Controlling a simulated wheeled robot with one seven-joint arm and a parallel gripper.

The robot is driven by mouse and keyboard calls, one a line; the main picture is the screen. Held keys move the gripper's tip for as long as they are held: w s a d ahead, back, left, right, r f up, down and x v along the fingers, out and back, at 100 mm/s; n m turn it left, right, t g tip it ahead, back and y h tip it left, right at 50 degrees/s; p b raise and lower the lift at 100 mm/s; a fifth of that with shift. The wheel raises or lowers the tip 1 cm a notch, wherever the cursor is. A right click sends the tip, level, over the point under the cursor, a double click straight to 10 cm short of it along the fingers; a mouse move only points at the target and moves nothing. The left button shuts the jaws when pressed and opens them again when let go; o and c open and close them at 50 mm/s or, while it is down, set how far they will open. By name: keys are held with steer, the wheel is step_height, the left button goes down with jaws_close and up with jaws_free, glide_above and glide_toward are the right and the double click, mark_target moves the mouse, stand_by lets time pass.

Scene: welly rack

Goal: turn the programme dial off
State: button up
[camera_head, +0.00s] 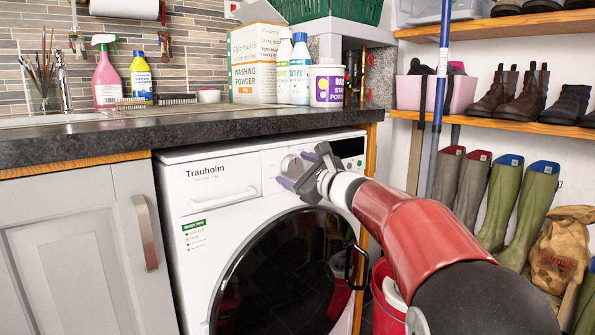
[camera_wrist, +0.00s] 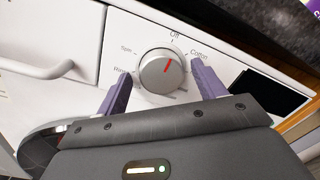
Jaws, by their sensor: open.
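The programme dial (camera_wrist: 156,73) is a round silver knob on the white washing machine's (camera_head: 228,186) front panel. In the wrist view its red mark points up and slightly right, roughly at the "Off" label (camera_wrist: 175,35). The "Cotton" label (camera_wrist: 198,54) lies further round to the right. My gripper (camera_wrist: 160,76) is open, with one purple-grey finger on each side of the dial. A small gap seems to show between dial and fingers; I cannot tell whether they touch. In the head view my gripper (camera_head: 300,170) is at the panel and partly hides the dial (camera_head: 291,164).
The worktop (camera_head: 200,123) overhangs the machine just above the panel. The drawer handle (camera_wrist: 45,66) is left of the dial, and a dark display (camera_wrist: 268,94) is to its right. The round door (camera_head: 280,265) is below. A red bucket (camera_head: 385,305) stands to the right.

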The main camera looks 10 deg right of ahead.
steer(key=v, duration=0.7)
steer(key=shift+s+d, duration=0.25)
steer(key=shift+s, duration=0.1)
